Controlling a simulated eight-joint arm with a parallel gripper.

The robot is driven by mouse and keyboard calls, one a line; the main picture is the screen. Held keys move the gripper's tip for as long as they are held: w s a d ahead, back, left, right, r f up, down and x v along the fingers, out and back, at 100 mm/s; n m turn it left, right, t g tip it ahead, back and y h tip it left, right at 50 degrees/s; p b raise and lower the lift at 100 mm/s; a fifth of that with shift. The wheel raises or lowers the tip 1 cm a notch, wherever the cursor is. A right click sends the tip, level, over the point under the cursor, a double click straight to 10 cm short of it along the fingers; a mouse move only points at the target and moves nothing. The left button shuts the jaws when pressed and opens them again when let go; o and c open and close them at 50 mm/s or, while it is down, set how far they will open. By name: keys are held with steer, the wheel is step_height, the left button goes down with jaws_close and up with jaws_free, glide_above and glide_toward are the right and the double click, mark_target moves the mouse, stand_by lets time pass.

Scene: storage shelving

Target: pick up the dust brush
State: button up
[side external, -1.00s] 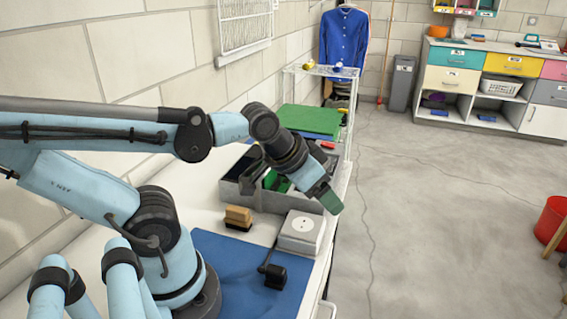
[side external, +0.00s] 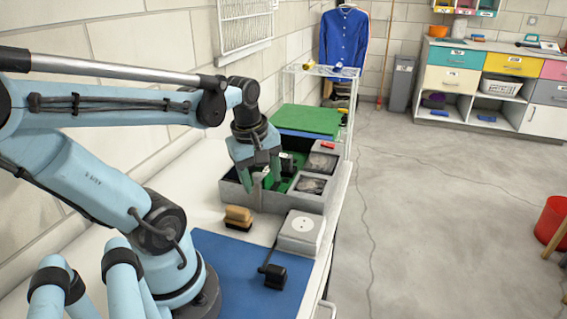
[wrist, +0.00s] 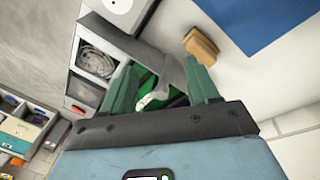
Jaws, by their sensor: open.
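A tan wooden block brush with dark bristles (side external: 238,216), which looks like the dust brush, rests on the white counter in front of the grey organizer (side external: 268,201). In the wrist view the brush (wrist: 200,46) lies beyond the right fingertip, outside the organizer. My gripper (side external: 262,174) points down over the organizer's left, green-lined part, and its fingers are apart. In the wrist view my gripper (wrist: 158,68) has nothing clamped between its green fingers. A pale grey object (wrist: 153,98) shows in the green-lined part between them; I cannot tell what it is.
A white box (side external: 300,233), a blue mat (side external: 225,262) and a small black device (side external: 273,276) are on the near counter. A green board (side external: 307,120) lies behind the organizer. The wall runs along the left. Some bare counter surrounds the brush.

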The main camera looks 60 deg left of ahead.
mark_target(237, 209)
steer(key=s+a+n, duration=0.1)
steer(key=n, duration=0.1)
steer(key=s+a+n+g, duration=0.1)
steer(key=n, duration=0.1)
steer(key=s+a+n, duration=0.1)
steer(key=s+n, duration=0.1)
steer(key=n, duration=0.1)
steer(key=shift+g+h, duration=0.3)
steer(key=shift+h, duration=0.1)
steer(key=shift+s+a+n, duration=0.25)
steer(key=shift+s+n, duration=0.2)
steer(key=shift+n, duration=0.35)
steer(key=shift+f, duration=6.05)
steer(key=shift+c, duration=0.2)
steer(key=c, duration=1)
